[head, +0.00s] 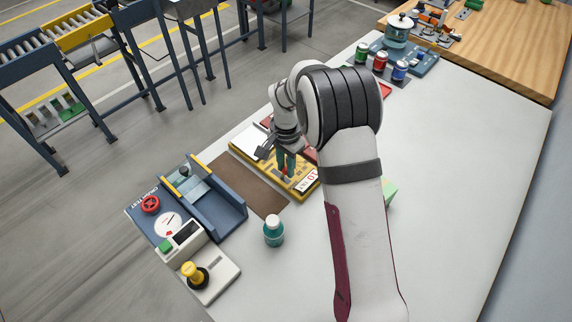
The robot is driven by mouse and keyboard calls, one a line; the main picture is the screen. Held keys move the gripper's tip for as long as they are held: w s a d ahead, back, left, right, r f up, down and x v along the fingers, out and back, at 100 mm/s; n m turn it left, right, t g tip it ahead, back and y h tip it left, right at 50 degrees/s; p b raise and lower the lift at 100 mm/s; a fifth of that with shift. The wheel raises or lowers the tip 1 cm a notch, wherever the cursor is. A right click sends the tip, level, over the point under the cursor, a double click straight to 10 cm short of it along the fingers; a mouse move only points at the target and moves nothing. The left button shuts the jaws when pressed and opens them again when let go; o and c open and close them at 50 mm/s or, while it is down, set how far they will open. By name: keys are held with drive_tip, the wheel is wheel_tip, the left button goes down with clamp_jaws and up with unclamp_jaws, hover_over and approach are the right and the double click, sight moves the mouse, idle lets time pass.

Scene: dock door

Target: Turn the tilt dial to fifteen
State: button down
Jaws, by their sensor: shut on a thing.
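A yellow panel (306,194) lies on the white table, with a white lettered label (310,182) on its right part. My gripper (285,171) points down over this panel. It is shut on a small red part (285,174) that looks like the dial's knob. The gripper and arm hide most of the panel. I cannot read the dial's scale or its setting from here.
Left of the panel are a brown mat (245,185), a blue test unit (225,213) with a red handwheel (150,204), and a teal bottle (273,232). A yellow knob (194,272) stands front left. Cans (380,61) and a pot (397,33) stand behind. The table's right side is clear.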

sight(282, 174)
drive_tip(key=shift+w+a+g+h, duration=0.45)
drive_tip(key=shift+a+g+h, duration=0.05)
drive_tip(key=shift+g+h, duration=0.1)
drive_tip(key=shift+w+a+g+h, duration=0.5)
drive_tip(key=shift+w+g+h, duration=0.15)
drive_tip(key=shift+g+h, duration=0.3)
drive_tip(key=shift+a, duration=0.1)
drive_tip(key=shift+w+a+m, duration=0.1)
drive_tip(key=shift+w+m, duration=0.1)
drive_tip(key=shift+m, duration=0.2)
drive_tip(key=shift+a+r, duration=0.1)
